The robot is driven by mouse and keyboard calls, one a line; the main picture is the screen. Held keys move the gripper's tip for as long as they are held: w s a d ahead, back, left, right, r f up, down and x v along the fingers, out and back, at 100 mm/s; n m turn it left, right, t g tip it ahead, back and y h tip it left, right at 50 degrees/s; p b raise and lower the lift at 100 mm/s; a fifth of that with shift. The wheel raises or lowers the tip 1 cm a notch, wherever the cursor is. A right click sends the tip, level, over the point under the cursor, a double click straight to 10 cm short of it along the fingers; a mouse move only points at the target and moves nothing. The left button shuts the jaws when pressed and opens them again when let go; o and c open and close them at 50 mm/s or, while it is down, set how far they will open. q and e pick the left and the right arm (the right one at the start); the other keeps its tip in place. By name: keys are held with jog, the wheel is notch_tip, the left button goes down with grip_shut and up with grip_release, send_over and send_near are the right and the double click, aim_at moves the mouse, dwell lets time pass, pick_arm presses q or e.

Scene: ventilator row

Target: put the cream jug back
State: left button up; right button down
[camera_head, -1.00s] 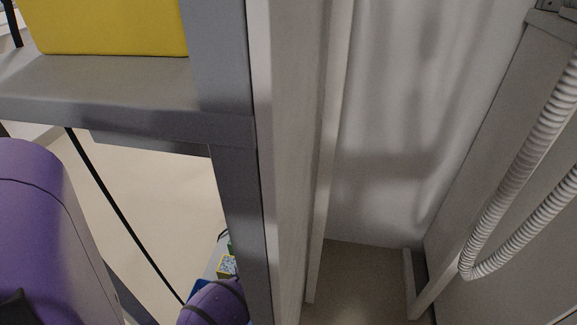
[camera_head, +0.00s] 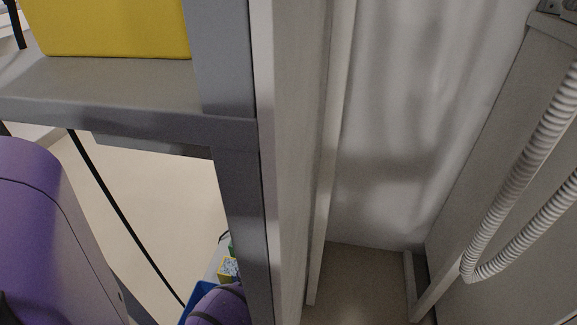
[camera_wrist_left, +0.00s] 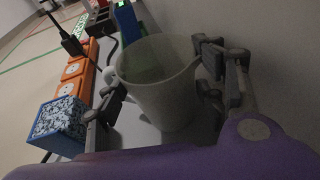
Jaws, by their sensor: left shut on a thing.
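In the left wrist view a pale, grey-cream jug (camera_wrist_left: 160,92) with an open round rim sits between the fingers of my left gripper (camera_wrist_left: 158,88). The gripper is shut on it, with one finger on each side. The jug looks tilted in this view and its inside looks empty. A handle-like pale part shows at its left side. In the head view neither the jug nor my left gripper can be seen; only purple parts of my arm show at the left and bottom. My right gripper is in neither view.
In the head view a yellow box (camera_head: 115,28) stands on a grey shelf (camera_head: 110,88) beside a tall pale panel (camera_head: 290,160). A ribbed hose (camera_head: 490,225) hangs at the right. In the wrist view a blue patterned box (camera_wrist_left: 60,122) and orange blocks (camera_wrist_left: 75,70) lie left of the jug.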

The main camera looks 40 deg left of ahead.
pick_arm(q)
jog(key=shift+f, duration=0.1)
jog(key=o, duration=1.3)
